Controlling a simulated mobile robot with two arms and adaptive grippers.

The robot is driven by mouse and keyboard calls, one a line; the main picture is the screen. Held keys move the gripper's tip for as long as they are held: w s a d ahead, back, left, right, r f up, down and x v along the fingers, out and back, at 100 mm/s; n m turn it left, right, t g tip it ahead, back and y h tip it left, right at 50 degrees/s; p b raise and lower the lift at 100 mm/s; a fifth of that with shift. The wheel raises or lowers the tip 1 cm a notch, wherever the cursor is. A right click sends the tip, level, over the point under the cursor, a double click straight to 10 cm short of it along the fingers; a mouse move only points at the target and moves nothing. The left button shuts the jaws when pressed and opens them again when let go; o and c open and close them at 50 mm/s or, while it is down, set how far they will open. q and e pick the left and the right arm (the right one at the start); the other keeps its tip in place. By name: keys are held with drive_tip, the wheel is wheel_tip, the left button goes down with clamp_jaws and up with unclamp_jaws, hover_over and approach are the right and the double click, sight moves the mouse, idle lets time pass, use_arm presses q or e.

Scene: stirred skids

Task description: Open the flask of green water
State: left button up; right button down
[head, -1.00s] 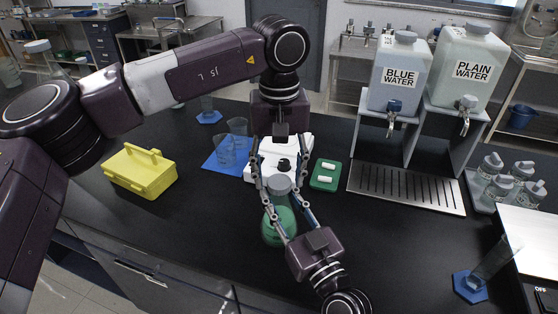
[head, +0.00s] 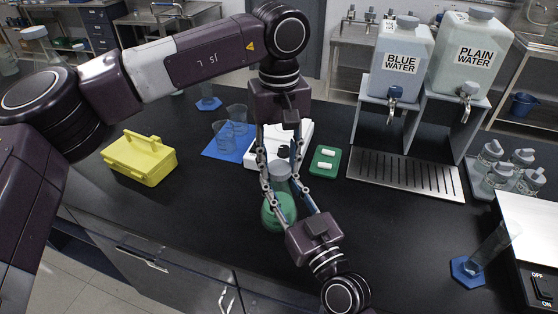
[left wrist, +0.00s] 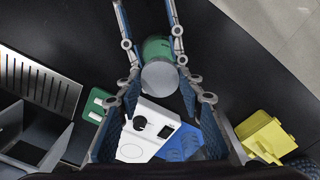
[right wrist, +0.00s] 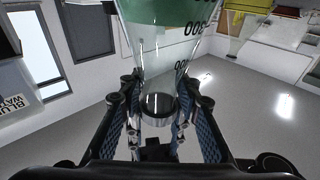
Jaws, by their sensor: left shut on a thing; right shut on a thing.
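The flask of green water (head: 280,213) stands at the middle of the black counter, with a grey cap (head: 281,169) on its neck. My left gripper (head: 281,182) reaches down from above, shut on the cap. In the left wrist view the cap is a pale disc (left wrist: 160,78) between its fingers, with the green body (left wrist: 156,48) beyond. My right gripper (head: 284,195) comes from the front, shut on the flask. In the right wrist view the clear flask neck (right wrist: 160,65) lies between its fingers; the exact contact points are hidden.
A white hot plate (head: 304,133) sits just behind the flask, and a green tray (head: 325,162) to its right. A blue mat (head: 212,152) with beakers and a yellow box (head: 140,160) are left. Water dispensers (head: 400,70) stand back right. The front counter is mostly clear.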

use_arm(q)
drive_tip(key=n, duration=0.5)
drive_tip(key=shift+n, duration=0.4)
drive_tip(key=n, duration=0.3)
drive_tip(key=shift+n, duration=0.3)
drive_tip(key=n, duration=0.3)
drive_tip(key=shift+n, duration=0.4)
drive_tip(key=n, duration=0.3)
drive_tip(key=shift+n, duration=0.4)
use_arm(e)
drive_tip(key=shift+f, duration=0.1)
use_arm(q)
drive_tip(key=n, duration=0.5)
drive_tip(key=shift+r+n, duration=0.1)
drive_tip(key=shift+n, duration=0.2)
drive_tip(key=n, duration=0.3)
drive_tip(key=shift+n, duration=0.3)
drive_tip(key=n, duration=0.3)
drive_tip(key=shift+n, duration=0.4)
drive_tip(key=n, duration=0.3)
drive_tip(key=shift+n, duration=0.4)
